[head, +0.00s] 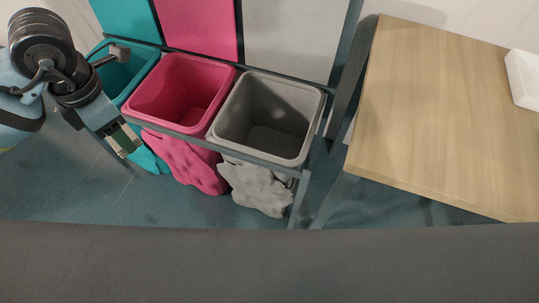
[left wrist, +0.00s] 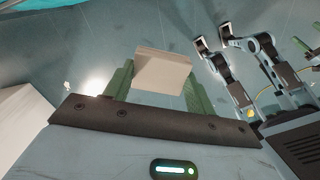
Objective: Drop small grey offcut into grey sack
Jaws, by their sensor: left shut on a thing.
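My left gripper (head: 124,141) is shut on the small grey offcut (left wrist: 162,71), a pale block that looks beige-grey in the left wrist view. It sits between the two green fingers there. In the head view the gripper hangs left of the pink sack, in front of the teal one, and the offcut is hard to make out. The grey sack (head: 258,188) hangs in the frame at the right end of the row, its open mouth facing up and looking empty. The gripper is apart from it, to its left. My right gripper is not seen in the head view.
The pink sack (head: 193,84) hangs between the gripper and the grey sack. The teal sack (head: 126,72) is at the left end. Teal, pink and white panels stand behind them. A wooden table (head: 440,110) with a white box (head: 524,79) stands to the right.

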